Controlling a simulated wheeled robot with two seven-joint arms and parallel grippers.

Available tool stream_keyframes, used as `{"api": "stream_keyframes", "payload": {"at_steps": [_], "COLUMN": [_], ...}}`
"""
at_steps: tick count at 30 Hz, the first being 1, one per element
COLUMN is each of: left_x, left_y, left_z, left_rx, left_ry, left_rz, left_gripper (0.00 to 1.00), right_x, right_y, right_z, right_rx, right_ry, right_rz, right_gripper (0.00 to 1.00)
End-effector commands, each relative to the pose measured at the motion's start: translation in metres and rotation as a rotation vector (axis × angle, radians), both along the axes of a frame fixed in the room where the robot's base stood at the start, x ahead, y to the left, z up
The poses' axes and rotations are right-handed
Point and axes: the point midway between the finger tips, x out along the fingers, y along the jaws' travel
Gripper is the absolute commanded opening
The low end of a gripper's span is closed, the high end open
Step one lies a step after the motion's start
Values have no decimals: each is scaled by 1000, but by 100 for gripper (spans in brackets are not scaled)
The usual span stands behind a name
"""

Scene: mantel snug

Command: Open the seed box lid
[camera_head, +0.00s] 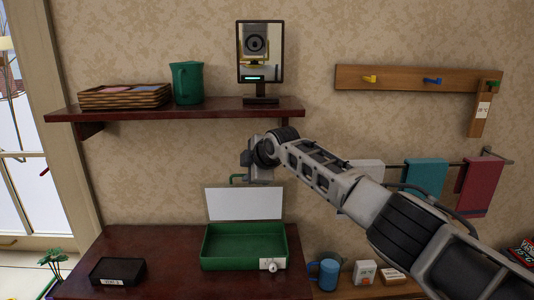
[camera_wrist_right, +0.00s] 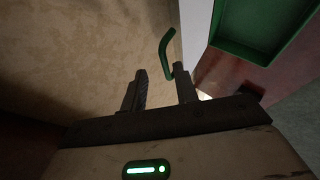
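The green seed box (camera_head: 243,263) stands on the dark red table, and its inside shows empty. Its white lid (camera_head: 244,204) stands up roughly vertical at the box's back edge. A green handle (camera_head: 237,178) shows at the lid's top edge, partly hidden by my right gripper. My right gripper (camera_head: 249,172) is just above the lid. In the right wrist view its fingers (camera_wrist_right: 160,88) are apart with nothing held. The handle (camera_wrist_right: 167,50) is just beyond the tips, its lower end close to the right-hand finger. Whether they touch I cannot tell. My left gripper is not in view.
A dark tray (camera_head: 118,270) lies left of the box. A blue mug (camera_head: 324,274) and small boxes (camera_head: 365,272) stand to the right. A shelf (camera_head: 180,110) with a basket, green pitcher and framed screen hangs above. Towels (camera_head: 425,178) hang on a rail behind my right arm.

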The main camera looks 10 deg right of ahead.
Motion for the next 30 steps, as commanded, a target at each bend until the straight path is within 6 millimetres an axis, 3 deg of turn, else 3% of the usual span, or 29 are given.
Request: {"api": "stream_keyframes", "payload": {"at_steps": [10,22,30], "left_x": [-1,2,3], "left_y": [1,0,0], "left_z": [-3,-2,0], "left_rx": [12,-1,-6], "left_ry": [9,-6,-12], "left_rz": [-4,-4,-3], "left_gripper": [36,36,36], "right_x": [-33,-88,-105], "right_y": [-14,-36,-42], "right_z": [26,75,92], "right_rx": [-4,-5,-3], "right_ry": [-3,-7,-6], "right_rz": [-1,-2,-2], "right_gripper": [30,30,30]}}
